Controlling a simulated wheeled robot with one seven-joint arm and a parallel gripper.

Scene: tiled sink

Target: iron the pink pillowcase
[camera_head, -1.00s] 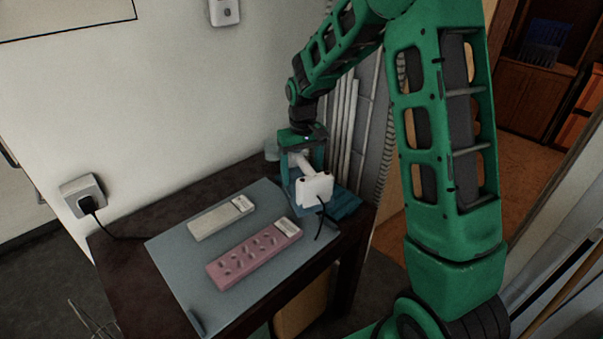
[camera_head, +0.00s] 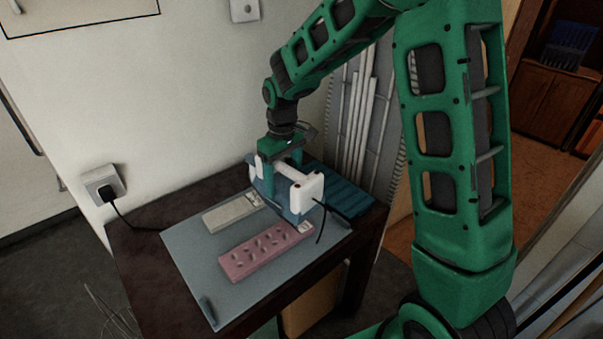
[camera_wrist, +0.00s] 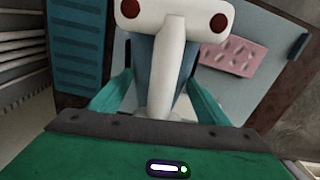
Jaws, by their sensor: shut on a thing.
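The pink pillowcase (camera_head: 262,252) lies folded flat on a blue-grey ironing mat (camera_head: 200,262), with pale marks on it and a light tag at its right end. It also shows in the wrist view (camera_wrist: 226,56). My gripper (camera_head: 284,168) is shut on the white handle of an iron (camera_head: 306,192) with a blue body. The iron is just beyond the pillowcase's far right end and near the beige cloth's right end. I cannot tell whether its sole touches the mat. In the wrist view the iron (camera_wrist: 170,60) fills the middle, with green fingers around it.
A folded beige cloth (camera_head: 228,214) lies behind the pillowcase. A blue ribbed rest (camera_head: 345,192) is at the table's right end. A plugged wall socket (camera_head: 103,185) has a cord onto the dark table (camera_head: 150,290). White poles (camera_head: 363,115) lean behind.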

